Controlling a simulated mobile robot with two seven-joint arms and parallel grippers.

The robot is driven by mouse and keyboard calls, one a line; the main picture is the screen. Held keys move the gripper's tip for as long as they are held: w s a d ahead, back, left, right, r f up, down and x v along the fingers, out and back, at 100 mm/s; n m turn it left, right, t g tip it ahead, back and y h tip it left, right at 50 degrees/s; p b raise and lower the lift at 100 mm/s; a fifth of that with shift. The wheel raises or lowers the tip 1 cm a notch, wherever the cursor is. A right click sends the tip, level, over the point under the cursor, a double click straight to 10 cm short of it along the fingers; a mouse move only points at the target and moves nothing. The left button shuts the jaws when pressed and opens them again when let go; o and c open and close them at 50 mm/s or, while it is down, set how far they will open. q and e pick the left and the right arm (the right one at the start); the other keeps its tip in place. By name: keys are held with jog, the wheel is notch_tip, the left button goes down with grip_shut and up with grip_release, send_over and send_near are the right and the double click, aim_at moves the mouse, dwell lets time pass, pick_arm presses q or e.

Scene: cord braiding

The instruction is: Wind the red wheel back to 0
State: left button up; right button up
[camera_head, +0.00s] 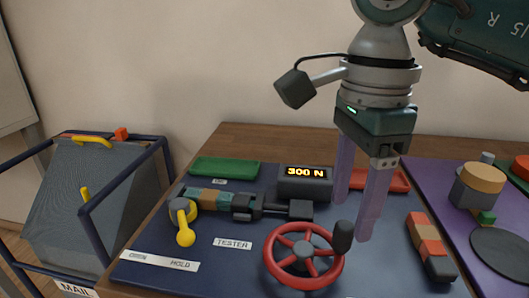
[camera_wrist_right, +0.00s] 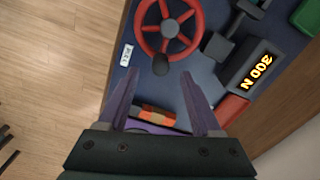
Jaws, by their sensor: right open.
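The red wheel (camera_head: 304,255) lies at the front of the blue tester mat, with a dark knob (camera_head: 343,236) standing on its right rim. In the right wrist view the wheel (camera_wrist_right: 170,28) is at the top, and its knob (camera_wrist_right: 160,65) is on the near rim. The display box (camera_head: 305,183) behind the wheel reads 300 N. My right gripper (camera_head: 356,222) points down, open and empty, just right of and behind the knob. In the right wrist view its two purple fingers (camera_wrist_right: 157,92) are apart, with the knob beyond them. My left gripper is out of view.
A clamp with a yellow lever (camera_head: 185,227) sits left of the wheel. A green tray (camera_head: 224,168) and a red tray (camera_head: 384,180) lie behind. An orange and dark striped block (camera_head: 430,246) lies right of the wheel. A purple mat (camera_head: 455,215) holds several parts.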

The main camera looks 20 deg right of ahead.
aim_at(346, 224)
jog(key=shift+f, duration=2.2)
jog(key=shift+c, duration=0.3)
grip_shut()
